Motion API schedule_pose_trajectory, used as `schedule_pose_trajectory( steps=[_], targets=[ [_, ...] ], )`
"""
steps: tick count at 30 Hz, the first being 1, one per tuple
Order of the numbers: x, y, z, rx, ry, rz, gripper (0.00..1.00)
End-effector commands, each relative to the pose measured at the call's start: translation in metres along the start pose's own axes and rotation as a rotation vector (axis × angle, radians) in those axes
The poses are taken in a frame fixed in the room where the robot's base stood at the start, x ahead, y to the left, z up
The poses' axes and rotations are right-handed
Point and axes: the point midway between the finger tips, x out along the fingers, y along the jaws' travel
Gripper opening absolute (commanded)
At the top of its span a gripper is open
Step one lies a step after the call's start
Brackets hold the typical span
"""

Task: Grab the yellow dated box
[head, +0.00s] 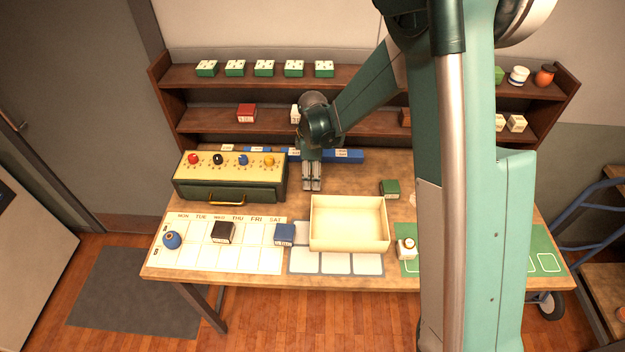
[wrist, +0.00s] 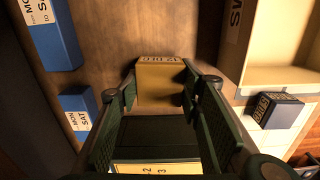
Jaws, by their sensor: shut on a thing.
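The yellow dated box (wrist: 160,85) sits between my fingertips in the wrist view, with a dark-lettered label on its upper edge. My gripper (wrist: 162,95) is shut on it, one finger at each side. In the head view my gripper (head: 312,188) points down at the tabletop, between the yellow-topped chest and the cream tray. There the box cannot be made out behind the fingers. I cannot tell whether it still touches the table.
The yellow-topped chest (head: 230,164) stands left of my gripper, the cream tray (head: 349,245) at its front right. Blue blocks (head: 349,157) lie behind. A green box (head: 389,188) stands right.

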Motion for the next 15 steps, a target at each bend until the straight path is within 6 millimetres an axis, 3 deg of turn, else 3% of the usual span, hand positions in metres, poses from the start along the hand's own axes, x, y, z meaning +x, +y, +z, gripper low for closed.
schedule_pose_trajectory(
  steps=[15],
  targets=[
    [-0.066, 0.0, 0.0, 0.0, 0.0, 0.0, 0.23]
  ],
)
